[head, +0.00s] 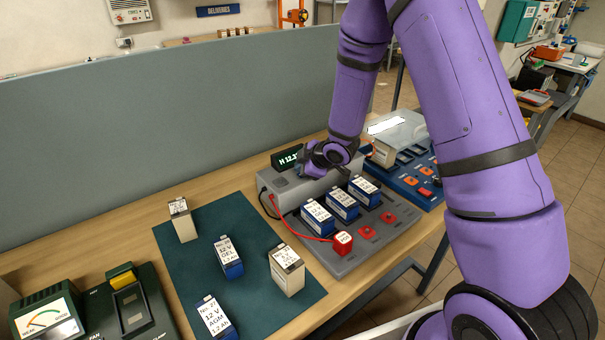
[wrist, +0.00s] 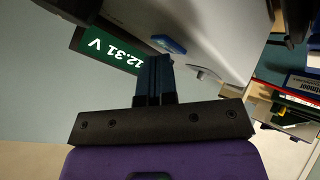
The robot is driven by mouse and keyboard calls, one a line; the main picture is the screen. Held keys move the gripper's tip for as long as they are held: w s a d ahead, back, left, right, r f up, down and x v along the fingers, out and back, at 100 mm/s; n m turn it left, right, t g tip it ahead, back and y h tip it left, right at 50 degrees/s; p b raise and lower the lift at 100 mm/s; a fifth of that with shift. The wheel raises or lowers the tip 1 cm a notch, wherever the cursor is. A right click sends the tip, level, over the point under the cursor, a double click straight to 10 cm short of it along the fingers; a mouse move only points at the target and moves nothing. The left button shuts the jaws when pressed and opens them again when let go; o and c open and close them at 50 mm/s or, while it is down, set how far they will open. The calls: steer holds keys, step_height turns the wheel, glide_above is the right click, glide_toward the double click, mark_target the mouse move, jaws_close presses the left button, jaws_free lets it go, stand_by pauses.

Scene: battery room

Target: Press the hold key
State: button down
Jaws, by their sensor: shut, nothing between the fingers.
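The grey meter unit (head: 290,190) stands at the back of the bench with a lit display (head: 285,159) on top. In the wrist view the display (wrist: 108,45) reads 12.31 V. A blue oval key (wrist: 168,44) sits on the unit's pale top, its marking too small to read; I take it for the hold key. My gripper (head: 308,172) is over the unit's top. In the wrist view its shut, empty fingers (wrist: 154,62) point at the key, tips close beside it; I cannot tell whether they touch. In the head view my gripper hides the key.
Several blue batteries (head: 342,204) stand in the unit's front tray, with red keys before them and a red-capped lead (head: 343,242). A green mat (head: 200,262) with more batteries lies left. A clear-covered blue panel (head: 405,190) stands right. A grey partition (head: 130,140) runs behind.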

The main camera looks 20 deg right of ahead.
steer(key=shift+r, duration=0.75)
steer(key=shift+r, duration=2.5)
